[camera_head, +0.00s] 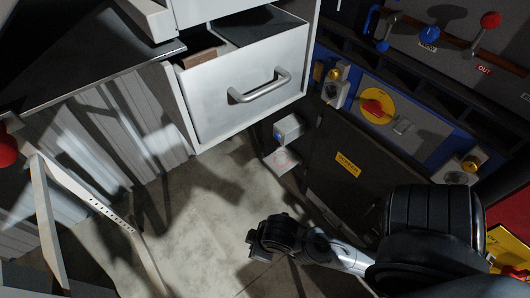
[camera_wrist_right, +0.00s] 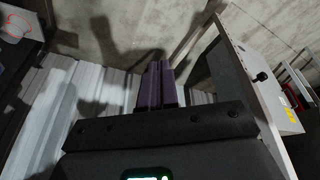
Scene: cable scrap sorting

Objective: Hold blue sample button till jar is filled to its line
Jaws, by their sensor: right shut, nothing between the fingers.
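A small white box (camera_head: 290,127) on the side of the dark cabinet carries a blue patch (camera_head: 277,131) that looks like the sample button. Below it is a small white shelf (camera_head: 282,160) with a faint red ring marking. A white plate (camera_wrist_right: 15,24) with a red outline shows at the top left of the right wrist view. I cannot make out a jar or its fill line. My right gripper (camera_head: 256,254) hangs over the floor, below and apart from the shelf. Its dark purple fingers (camera_wrist_right: 157,72) are together and empty. My left gripper is not in view.
A grey drawer (camera_head: 245,90) with a bar handle juts out above left of the box. The dark cabinet (camera_head: 345,185) with a yellow label stands right of it. A pale frame (camera_head: 90,203) stands at left. Concrete floor (camera_head: 205,225) is open between.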

